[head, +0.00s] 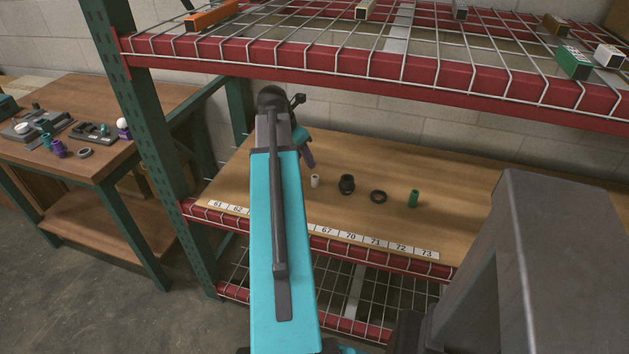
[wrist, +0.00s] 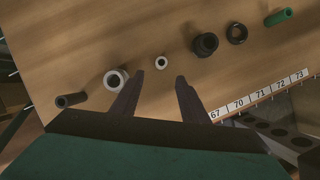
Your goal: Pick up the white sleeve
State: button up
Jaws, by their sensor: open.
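The white sleeve (head: 315,181) is a small pale cylinder standing upright on the wooden shelf, just right of my gripper (head: 309,164) in the head view. In the wrist view the white sleeve (wrist: 161,62) is seen from above as a small pale ring with a dark hole. It shows between and slightly beyond the tips of my open gripper (wrist: 159,76). The jaws are empty, and the sleeve appears apart from both fingers. My arm hides the shelf's left part in the head view.
A larger white-grey ringed part (wrist: 115,80) lies close beside the left finger, with a dark tube (wrist: 71,100) further left. To the right are a black fitting (head: 347,184), a black ring (head: 378,196) and a green tube (head: 412,198). A wire-mesh shelf (head: 440,75) hangs above.

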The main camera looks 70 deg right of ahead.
send_over(314, 186)
jog(key=w, duration=0.2)
jog(key=shift+s+a+f, duration=0.1)
jog(key=shift+a+f, duration=0.05)
jog(key=shift+f, duration=0.85)
jog(key=shift+s+a+f, duration=0.1)
jog(key=shift+a+f, duration=0.05)
jog(key=shift+f, duration=0.85)
jog(key=shift+s+a+f, duration=0.1)
jog(key=shift+a+f, duration=0.05)
jog(key=shift+f, duration=0.85)
jog(key=shift+f, duration=0.1)
jog(key=shift+p+x, duration=0.35)
jog(key=shift+x, duration=2.15)
jog(key=shift+a, duration=0.1)
grip_shut()
